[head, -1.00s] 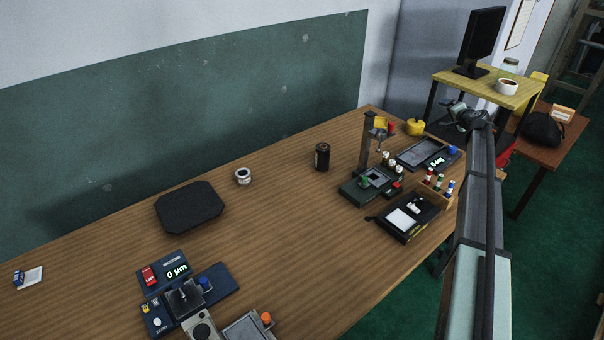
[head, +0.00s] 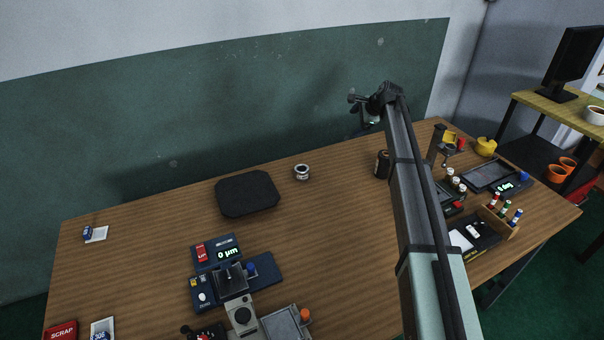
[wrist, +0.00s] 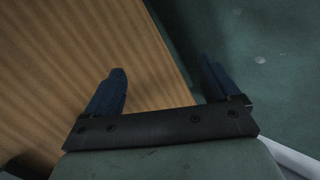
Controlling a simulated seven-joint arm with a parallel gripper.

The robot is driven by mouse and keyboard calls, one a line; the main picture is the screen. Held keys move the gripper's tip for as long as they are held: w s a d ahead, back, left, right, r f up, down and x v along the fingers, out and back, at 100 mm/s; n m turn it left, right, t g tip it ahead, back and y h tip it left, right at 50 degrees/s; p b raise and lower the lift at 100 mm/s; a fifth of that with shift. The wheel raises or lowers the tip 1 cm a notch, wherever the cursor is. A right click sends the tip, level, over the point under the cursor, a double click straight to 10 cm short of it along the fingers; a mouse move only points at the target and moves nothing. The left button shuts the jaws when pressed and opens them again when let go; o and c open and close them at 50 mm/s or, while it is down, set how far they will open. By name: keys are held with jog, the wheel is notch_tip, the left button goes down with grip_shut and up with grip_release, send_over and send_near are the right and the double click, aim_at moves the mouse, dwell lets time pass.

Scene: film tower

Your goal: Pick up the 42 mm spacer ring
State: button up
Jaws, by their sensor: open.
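A small pale ring-shaped piece with a dark centre (head: 302,172) sits on the wooden desk, right of the black pad, in the head view. It looks like the spacer ring, but no size marking is readable. It does not show in the wrist view. My gripper (wrist: 162,70) is open and empty in the wrist view, its two dark blue fingers apart over the desk's edge. In the head view my arm's end is up high near the green wall panel, right of the ring and well apart from it; the fingers are hard to make out there.
The black pad (head: 247,194) lies left of the ring. A dark cylinder (head: 382,163) stands to its right, close to my arm in the picture. A blue gauge device (head: 217,251) is in front. Stands, trays and vials crowd the right end. The desk around the ring is clear.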

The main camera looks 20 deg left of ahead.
jog(key=s+a+f+m+g+h, duration=0.1)
jog(key=s+a+m+g+h, duration=0.15)
jog(key=s+a, duration=0.7)
jog(key=m+g+h, duration=0.2)
jog(key=h, duration=0.2)
send_over(302, 169)
jog(key=s, duration=0.2)
jog(key=f, duration=1.3)
jog(key=shift+w+d+f, duration=0.1)
jog(key=shift+d+f, duration=0.15)
jog(key=shift+f, duration=0.15)
jog(key=shift+c, duration=0.5)
jog(key=c, duration=1.1)
